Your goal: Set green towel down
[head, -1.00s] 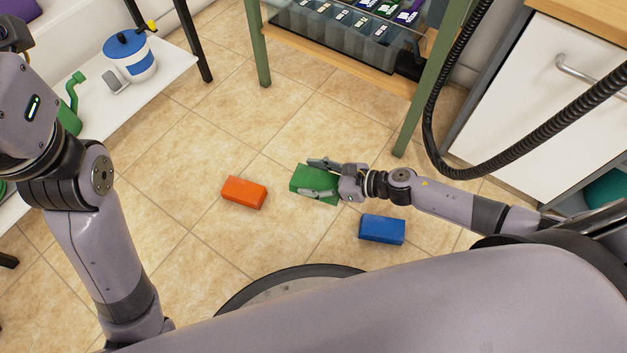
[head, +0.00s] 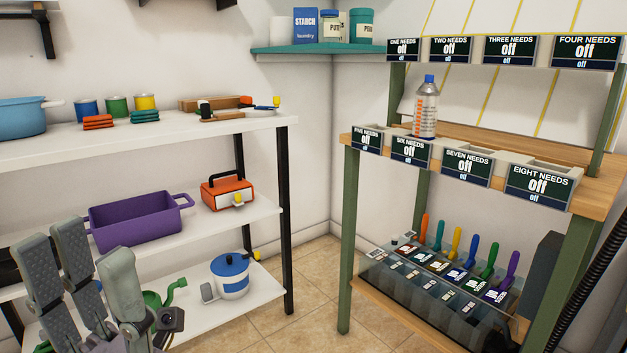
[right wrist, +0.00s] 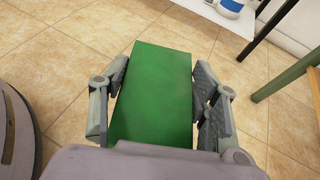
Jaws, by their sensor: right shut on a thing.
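The green towel (right wrist: 152,95) is a plain green block-like shape in the right wrist view. My right gripper (right wrist: 160,76) is shut on it, with fingers against its left and right sides. Tiled floor shows beyond it; I cannot tell whether the towel touches the floor. The right gripper is outside the head view. My left gripper (head: 82,255) is at the lower left of the head view, its fingers apart and empty, in front of the white shelves.
White shelves (head: 190,127) hold a purple bin (head: 135,222), an orange box (head: 229,192) and a blue-lidded pot (head: 232,275). A wooden rack (head: 350,240) with labelled bins stands right, a spray bottle (head: 426,108) on it. Floor (head: 300,290) between them is clear.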

